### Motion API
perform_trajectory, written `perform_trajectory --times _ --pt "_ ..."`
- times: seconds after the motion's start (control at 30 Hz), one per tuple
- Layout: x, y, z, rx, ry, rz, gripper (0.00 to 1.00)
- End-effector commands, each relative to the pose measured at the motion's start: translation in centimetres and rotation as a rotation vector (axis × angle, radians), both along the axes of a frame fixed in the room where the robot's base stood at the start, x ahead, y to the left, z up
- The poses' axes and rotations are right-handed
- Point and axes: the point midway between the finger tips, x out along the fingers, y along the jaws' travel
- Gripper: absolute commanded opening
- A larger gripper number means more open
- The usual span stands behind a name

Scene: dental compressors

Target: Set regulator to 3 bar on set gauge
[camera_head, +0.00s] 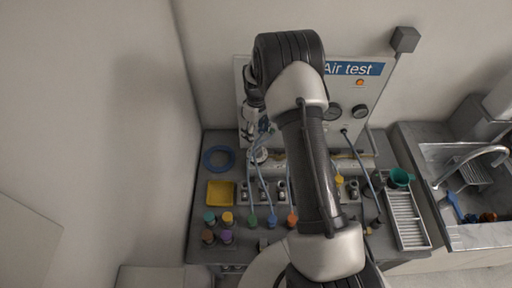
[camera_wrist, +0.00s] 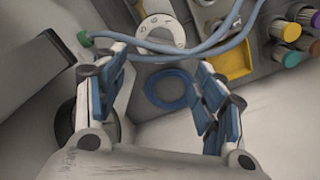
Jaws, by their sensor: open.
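The grey test panel (camera_head: 380,90) with the "Air test" sign stands at the back of the bench. Two dark round gauges, one (camera_head: 332,113) and another (camera_head: 360,111), sit on its right half; their needles and labels are too small to read. My gripper (camera_wrist: 160,68) is open, with nothing between its blue-padded fingers.
Blue hoses (camera_wrist: 205,45) cross just beyond the fingertips, near a white round fitting (camera_wrist: 160,33). A blue ring (camera_head: 218,158), a yellow tray (camera_head: 220,192) and several coloured-capped pieces (camera_head: 227,218) lie on the bench. A sink (camera_head: 470,205) is at the right.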

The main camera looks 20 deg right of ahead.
Motion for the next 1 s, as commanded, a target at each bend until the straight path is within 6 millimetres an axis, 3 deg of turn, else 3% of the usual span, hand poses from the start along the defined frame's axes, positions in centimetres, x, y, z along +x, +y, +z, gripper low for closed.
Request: perform_trajectory --times 0.2,0.43,0.63,0.9,1.0 --pt "-0.1 0.0 -5.0 0.000 0.004 0.000 0.63" --pt "0.0 0.0 -8.8 0.000 0.000 0.000 0.63" --pt "0.0 0.0 -10.2 0.000 0.000 0.000 0.63" --pt "0.0 0.0 -10.3 0.000 -0.001 0.000 0.63" --pt "0.0 0.0 -10.3 0.000 -0.001 0.000 0.58"
